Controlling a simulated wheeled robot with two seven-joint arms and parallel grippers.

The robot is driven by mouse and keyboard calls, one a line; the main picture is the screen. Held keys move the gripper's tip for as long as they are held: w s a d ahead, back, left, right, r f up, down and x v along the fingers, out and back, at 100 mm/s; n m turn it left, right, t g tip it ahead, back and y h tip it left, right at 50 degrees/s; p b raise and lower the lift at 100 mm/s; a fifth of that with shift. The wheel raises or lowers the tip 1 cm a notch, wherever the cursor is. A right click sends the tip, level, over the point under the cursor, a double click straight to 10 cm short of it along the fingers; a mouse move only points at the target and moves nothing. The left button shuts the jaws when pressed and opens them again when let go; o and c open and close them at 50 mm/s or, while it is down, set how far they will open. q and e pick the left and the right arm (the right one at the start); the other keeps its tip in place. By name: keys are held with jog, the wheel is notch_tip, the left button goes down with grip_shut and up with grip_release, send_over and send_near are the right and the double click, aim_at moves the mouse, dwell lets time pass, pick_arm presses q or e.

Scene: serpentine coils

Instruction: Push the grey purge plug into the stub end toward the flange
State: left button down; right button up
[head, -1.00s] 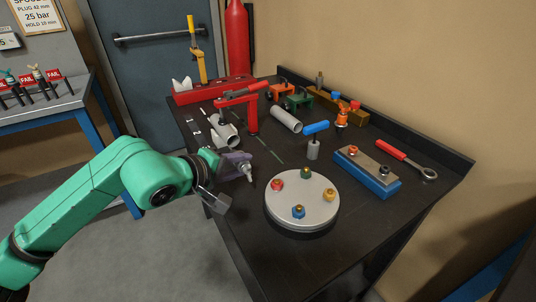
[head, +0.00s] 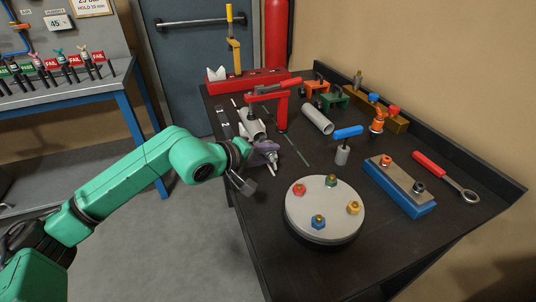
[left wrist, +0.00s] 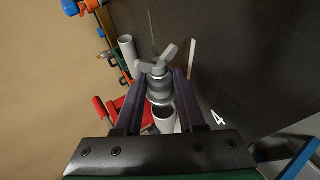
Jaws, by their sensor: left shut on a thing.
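The grey purge plug (left wrist: 158,87), with a wing-shaped head, is between the purple fingers of my left gripper (left wrist: 157,100) in the left wrist view. My left gripper (head: 266,150) is shut on it over the near left edge of the bench. In the head view the plug (head: 272,160) shows only as a small pale tip. The stub end (head: 251,128) is a light grey pipe lying under the red toggle clamp (head: 268,97). Its open mouth (left wrist: 164,116) shows just beyond the plug in the left wrist view. I cannot tell whether they touch. My right gripper is not in view.
A round plate (head: 325,205) with coloured fittings stands nearest on the black bench. A red base (head: 240,84) stands behind.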

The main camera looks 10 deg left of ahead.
aim_at(263, 140)
pick_arm(q)
jog(key=shift+a+r+b, duration=0.1)
jog(key=shift+a+b, duration=0.05)
jog(key=shift+b, duration=0.25)
jog(key=shift+w+a, duration=0.75)
jog(key=shift+w, duration=0.35)
jog(key=shift+w+a+r+b, duration=0.1)
jog(key=shift+w+a+b, duration=0.4)
jog(key=shift+w, duration=0.2)
